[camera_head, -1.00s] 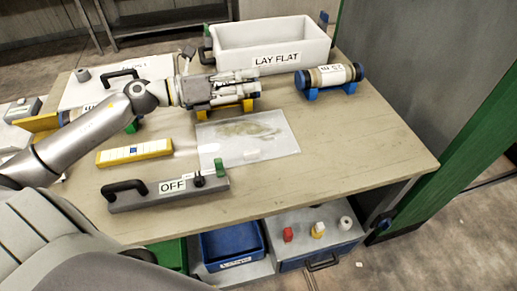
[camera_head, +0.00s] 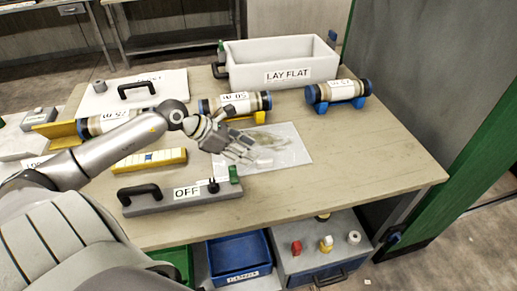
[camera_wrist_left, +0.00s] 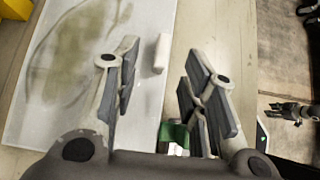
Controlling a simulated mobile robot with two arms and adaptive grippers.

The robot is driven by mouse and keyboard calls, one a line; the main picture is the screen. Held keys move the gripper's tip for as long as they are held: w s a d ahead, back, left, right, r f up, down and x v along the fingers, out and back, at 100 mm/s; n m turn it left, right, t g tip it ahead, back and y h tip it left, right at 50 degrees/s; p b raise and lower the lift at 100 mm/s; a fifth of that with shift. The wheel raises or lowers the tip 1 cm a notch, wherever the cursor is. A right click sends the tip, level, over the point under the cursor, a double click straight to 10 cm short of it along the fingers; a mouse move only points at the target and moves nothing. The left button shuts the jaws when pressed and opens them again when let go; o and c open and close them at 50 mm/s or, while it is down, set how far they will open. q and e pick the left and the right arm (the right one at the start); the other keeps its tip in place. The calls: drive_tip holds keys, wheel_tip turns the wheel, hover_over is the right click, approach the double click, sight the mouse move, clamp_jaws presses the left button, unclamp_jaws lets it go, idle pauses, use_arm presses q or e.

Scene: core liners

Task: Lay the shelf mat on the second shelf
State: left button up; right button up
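I see nothing that is clearly a shelf mat. A translucent sheet (camera_head: 285,137) with a greenish-brown smear lies flat on the table (camera_head: 375,150); it also shows in the left wrist view (camera_wrist_left: 30,115). My left gripper (camera_head: 243,150) is above the sheet's left part and hides some of it. In the left wrist view my left gripper (camera_wrist_left: 163,62) is open and empty, fingers apart. My right gripper is not clearly visible; a dark jointed shape at the wrist view's right edge is unclear.
A white trough (camera_head: 235,68) marked LAY FLAT stands at the back. Capped tubes rest on a blue cradle (camera_head: 340,103) and yellow cradles. A grey OFF block (camera_head: 150,208) lies in front. Below are a blue bin (camera_head: 238,248) and a cabinet (camera_head: 300,268). The table's right side is clear.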

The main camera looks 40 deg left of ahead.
sight(264, 160)
use_arm(q)
drive_tip(key=shift+w+d+f, duration=0.35)
drive_tip(key=shift+w+f, duration=0.05)
drive_tip(key=shift+w, duration=0.05)
drive_tip(key=shift+w+d+f+p, duration=0.25)
drive_tip(key=shift+d+f+p, duration=0.1)
drive_tip(key=shift+f+p, duration=0.05)
drive_tip(key=p+x, duration=0.1)
drive_tip(key=x, duration=0.2)
drive_tip(key=shift+s+f, duration=0.1)
drive_tip(key=shift+w+d+f, duration=0.2)
drive_tip(key=shift+f, duration=0.2)
clamp_jaws()
